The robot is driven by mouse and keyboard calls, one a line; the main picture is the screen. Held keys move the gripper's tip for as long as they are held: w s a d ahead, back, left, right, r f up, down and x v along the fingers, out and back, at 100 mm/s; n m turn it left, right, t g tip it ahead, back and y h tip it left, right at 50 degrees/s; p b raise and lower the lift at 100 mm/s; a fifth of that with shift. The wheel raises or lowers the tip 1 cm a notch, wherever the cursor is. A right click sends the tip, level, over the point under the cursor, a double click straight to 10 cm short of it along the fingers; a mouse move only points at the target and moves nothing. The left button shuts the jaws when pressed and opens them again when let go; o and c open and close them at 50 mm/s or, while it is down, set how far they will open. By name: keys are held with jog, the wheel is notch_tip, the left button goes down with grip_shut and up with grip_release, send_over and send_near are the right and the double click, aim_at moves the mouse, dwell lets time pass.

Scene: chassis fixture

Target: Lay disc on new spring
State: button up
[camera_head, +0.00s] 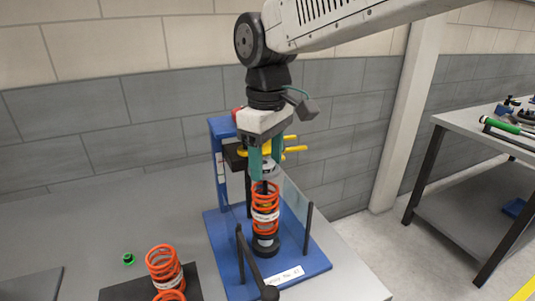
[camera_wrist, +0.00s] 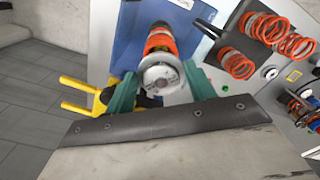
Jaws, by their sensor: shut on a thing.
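The new orange spring (camera_head: 265,207) stands upright on the blue fixture (camera_head: 222,262), around a dark rod, with a white label band on its coils. My gripper (camera_head: 265,166) points down above it, its green fingers shut on a pale metal disc (camera_head: 269,167). In the wrist view the disc (camera_wrist: 161,78) sits between the two fingertips and covers most of the spring (camera_wrist: 160,40) beneath. In the head view the disc appears above the spring's top coil, with a small gap. The near finger hides part of the disc.
Yellow clamp handles (camera_head: 292,149) stick out just behind my gripper. Black posts (camera_head: 308,221) rise from the fixture base. Other orange springs (camera_head: 163,268) stand on a dark mat at the front left, near a green nut (camera_head: 128,259). A second bench (camera_head: 474,131) stands at right.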

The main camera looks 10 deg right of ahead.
jog(key=shift+s+d, duration=0.1)
jog(key=shift+s, duration=0.05)
dwell(0.5)
jog(key=shift+f, duration=1.2)
jog(key=shift+f, duration=0.1)
jog(key=shift+f, duration=0.35)
jog(key=shift+f, duration=0.15)
dwell(0.5)
jog(key=o, duration=1.1)
jog(key=shift+r, duration=3.5)
